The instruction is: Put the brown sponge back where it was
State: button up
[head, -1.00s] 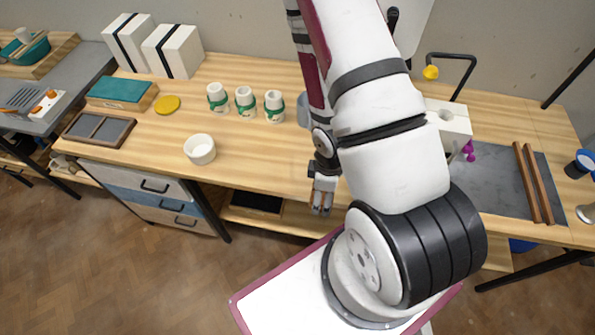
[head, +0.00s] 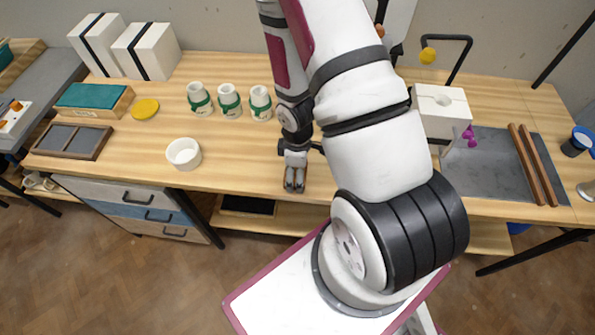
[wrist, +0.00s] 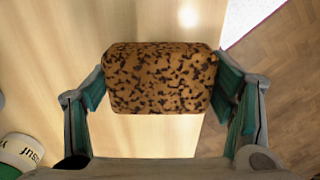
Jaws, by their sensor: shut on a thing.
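The brown sponge (wrist: 160,78), tan with dark speckles, shows in the wrist view. It sits between the two green-padded fingers of my gripper (wrist: 160,90), which is shut on it. In the head view my gripper (head: 294,187) hangs at the front edge of the wooden table (head: 240,150), right of the white bowl. The sponge cannot be made out there. The wrist view shows pale wood behind the sponge; its height above the wood is unclear.
A white bowl (head: 184,154) and several green-banded cups (head: 229,101) stand left of my gripper. A yellow disc (head: 145,109), a teal-topped block (head: 93,97) and a framed tray (head: 72,140) lie farther left. A grey slab (head: 485,165) with wooden strips lies right.

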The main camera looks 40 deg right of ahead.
jog(key=shift+f, duration=0.3)
jog(key=o, duration=1.1)
jog(key=shift+r, duration=0.15)
notch_tip(320, 180, up, 31)
jog(key=w+a+m+t+h, duration=0.2)
jog(key=m+t, duration=0.1)
jog(key=m, duration=0.2)
jog(key=s+a+r+m+t+y, duration=0.1)
jog(key=s+a+r+m, duration=0.1)
jog(key=s+a+r, duration=0.2)
jog(key=s+a+r+m+t+y, duration=0.1)
jog(key=s+a+r, duration=0.3)
jog(key=r, duration=0.6)
jog(key=shift+s+r+m+t, duration=0.3)
jog(key=shift+s+m, duration=0.2)
jog(key=shift+s, duration=0.35)
